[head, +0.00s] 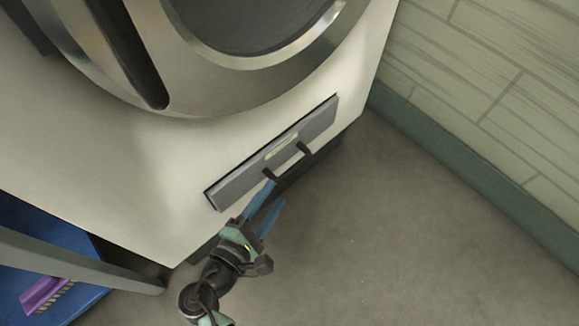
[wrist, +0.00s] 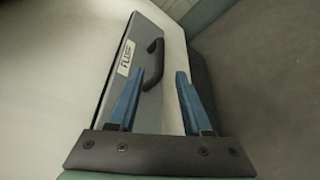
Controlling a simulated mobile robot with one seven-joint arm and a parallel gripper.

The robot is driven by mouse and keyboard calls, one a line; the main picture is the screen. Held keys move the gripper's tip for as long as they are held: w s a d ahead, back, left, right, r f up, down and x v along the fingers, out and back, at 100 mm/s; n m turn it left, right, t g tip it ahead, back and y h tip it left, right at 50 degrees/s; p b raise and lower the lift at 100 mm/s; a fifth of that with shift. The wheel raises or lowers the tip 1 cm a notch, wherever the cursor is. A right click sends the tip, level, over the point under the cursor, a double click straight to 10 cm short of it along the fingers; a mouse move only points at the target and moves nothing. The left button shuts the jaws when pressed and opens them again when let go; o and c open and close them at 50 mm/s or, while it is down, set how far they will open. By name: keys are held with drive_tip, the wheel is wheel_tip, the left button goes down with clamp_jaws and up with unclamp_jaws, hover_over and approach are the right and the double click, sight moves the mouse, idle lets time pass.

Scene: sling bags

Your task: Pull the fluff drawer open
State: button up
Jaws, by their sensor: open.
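The fluff drawer (head: 240,178) is a grey panel low on the white machine's front, with a pale label and a dark bar handle (head: 289,162). It looks shut or nearly so. My gripper (head: 275,193) has its blue fingers open and empty, just short of the handle's near end. In the wrist view the drawer (wrist: 128,92) runs up past the left finger, with its "FLU…" label partly legible. The handle (wrist: 152,66) shows beyond the fingertips of my gripper (wrist: 160,75), nearer the left one. I cannot tell whether that finger touches it.
The white machine (head: 120,165) has a round door (head: 240,40) above the drawer. Grey floor (head: 400,230) is clear to the right, up to a wall with a green skirting (head: 450,155). A purple brush (head: 45,294) lies on a blue surface (head: 20,215) at lower left.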

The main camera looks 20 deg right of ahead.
sight(289, 173)
drive_tip(key=b+x, duration=0.3)
drive_tip(key=x, duration=0.5)
drive_tip(key=shift+f+b, duration=0.2)
drive_tip(key=shift+b, duration=0.15)
drive_tip(key=shift+w+d, duration=0.35)
drive_tip(key=shift+d, duration=0.05)
clamp_jaws()
idle(0.5)
